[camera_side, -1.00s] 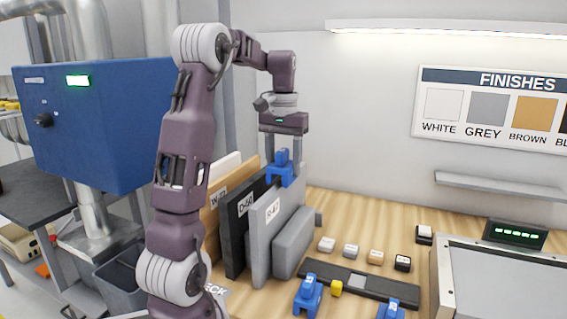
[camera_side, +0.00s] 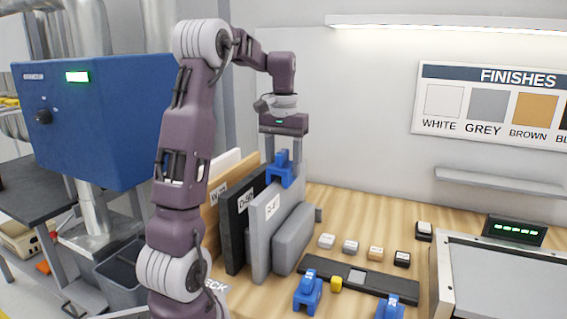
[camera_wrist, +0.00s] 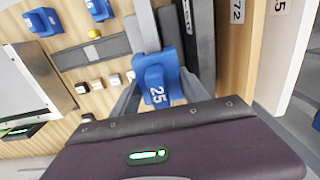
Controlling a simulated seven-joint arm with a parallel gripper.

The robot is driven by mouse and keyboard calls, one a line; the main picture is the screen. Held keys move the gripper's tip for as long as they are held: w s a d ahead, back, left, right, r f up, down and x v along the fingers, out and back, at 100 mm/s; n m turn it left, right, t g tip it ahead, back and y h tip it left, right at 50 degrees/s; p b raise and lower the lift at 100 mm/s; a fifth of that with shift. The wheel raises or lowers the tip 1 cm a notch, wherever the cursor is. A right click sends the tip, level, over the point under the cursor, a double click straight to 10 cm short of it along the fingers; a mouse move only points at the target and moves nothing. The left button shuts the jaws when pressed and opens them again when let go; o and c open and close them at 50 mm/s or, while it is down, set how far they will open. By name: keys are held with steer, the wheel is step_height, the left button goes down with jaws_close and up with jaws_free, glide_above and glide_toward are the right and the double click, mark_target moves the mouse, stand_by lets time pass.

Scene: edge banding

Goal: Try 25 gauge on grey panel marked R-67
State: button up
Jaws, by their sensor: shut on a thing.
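My gripper (camera_side: 283,160) is shut on a blue gauge (camera_side: 281,176). In the wrist view the gauge (camera_wrist: 156,82) shows the number 25. It is at the top edge of the upright grey panel (camera_side: 263,240), whose white label is too small to read surely but starts with R. The gauge appears to straddle or touch that edge; how fully it is seated I cannot tell. Two other blue gauges, (camera_side: 308,292) and (camera_side: 390,309), stand at the front of the bench.
A black panel (camera_side: 236,235) and a brown panel (camera_side: 211,218) stand left of the grey panel. A thick grey block (camera_side: 293,240) stands at its right. A dark strip (camera_side: 315,267) with a yellow piece (camera_side: 336,284) and several small blocks (camera_side: 350,247) lie to the right.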

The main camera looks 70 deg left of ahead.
steer(key=o, duration=1.6)
steer(key=shift+c, duration=0.2)
steer(key=shift+r, duration=4)
